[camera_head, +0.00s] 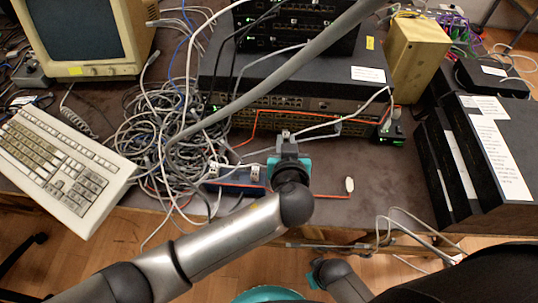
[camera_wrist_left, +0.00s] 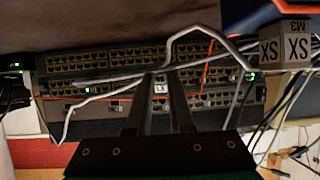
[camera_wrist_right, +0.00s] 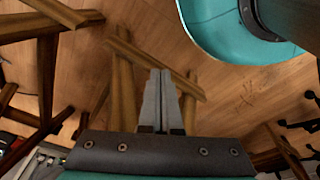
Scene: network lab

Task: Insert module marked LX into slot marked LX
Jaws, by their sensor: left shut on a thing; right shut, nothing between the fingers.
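My left gripper (camera_head: 287,135) is in front of the rack switches (camera_head: 300,115) in the head view. In the left wrist view its two fingers (camera_wrist_left: 160,75) are closed on a small module with a white label (camera_wrist_left: 161,88) that seems to read LX. The module's far end points toward the rows of ports (camera_wrist_left: 120,88); whether it touches them cannot be told. No slot label marked LX is readable. My right gripper (camera_wrist_right: 161,75) is shut and empty, pointing down over the wooden floor.
Grey and orange cables cross the switch front. A keyboard (camera_head: 60,165), tangled cables and black boxes (camera_head: 495,150) flank the space.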

